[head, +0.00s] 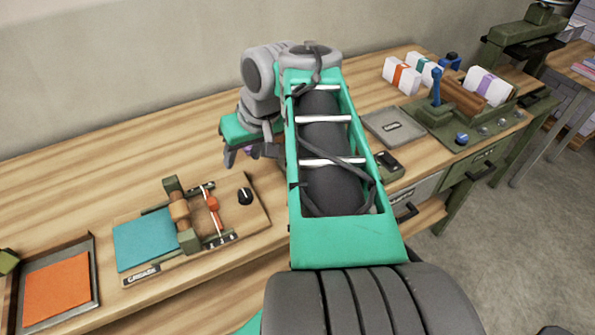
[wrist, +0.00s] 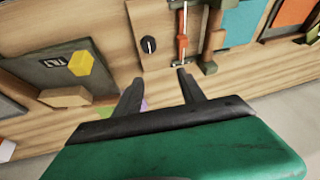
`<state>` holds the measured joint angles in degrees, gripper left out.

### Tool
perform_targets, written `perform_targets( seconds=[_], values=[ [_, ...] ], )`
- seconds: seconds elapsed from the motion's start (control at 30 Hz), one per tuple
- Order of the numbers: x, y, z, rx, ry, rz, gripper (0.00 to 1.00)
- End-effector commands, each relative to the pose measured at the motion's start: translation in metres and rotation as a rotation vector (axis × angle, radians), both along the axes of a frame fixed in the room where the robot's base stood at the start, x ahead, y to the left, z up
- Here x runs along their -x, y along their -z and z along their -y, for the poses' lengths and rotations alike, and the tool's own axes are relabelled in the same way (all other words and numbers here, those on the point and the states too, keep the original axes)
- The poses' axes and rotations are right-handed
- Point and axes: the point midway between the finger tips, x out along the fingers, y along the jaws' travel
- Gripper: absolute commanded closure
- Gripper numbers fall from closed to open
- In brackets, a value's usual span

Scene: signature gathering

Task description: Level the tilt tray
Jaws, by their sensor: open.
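My gripper (head: 249,156) is open and empty above the bench, left of my forearm. In the wrist view its two dark fingers (wrist: 160,78) are spread, with bare wood between the tips. A dark plate (wrist: 35,68) with a small white label, which may read "TILT", and a yellow hexagonal knob (wrist: 80,63) lies left of the fingers, apart from them. My arm seems to hide that knob in the head view. A green machine (head: 438,124) at the right bears a brown wooden holder (head: 459,97) and a blue lever (head: 436,88). I cannot tell for certain which part is the tilt tray.
A board with a teal sheet (head: 146,240), an orange-red slider (head: 212,203) and a black knob (head: 245,196) lies left of my arm. A tray with orange paper (head: 57,286) is farther left. White banded bundles (head: 401,76) stand at the right. The bench's back left is clear.

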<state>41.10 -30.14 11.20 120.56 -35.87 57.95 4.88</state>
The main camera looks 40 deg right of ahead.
Motion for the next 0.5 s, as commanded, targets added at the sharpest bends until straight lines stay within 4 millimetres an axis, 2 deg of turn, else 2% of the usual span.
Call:
perform_targets(
  seconds=[0.03,0.1,0.2,0.33,0.5],
  values=[
    [0.007,0.012,0.029,-0.011,0.042,0.003,0.53],
    [0.02,0.013,0.06,-0.022,0.072,0.009,0.53],
    [0.043,0.014,0.094,-0.028,0.105,0.015,0.53],
    [0.065,0.013,0.119,-0.03,0.125,0.017,0.53],
    [0.068,0.022,0.123,-0.032,0.123,0.017,0.53]
  ],
)
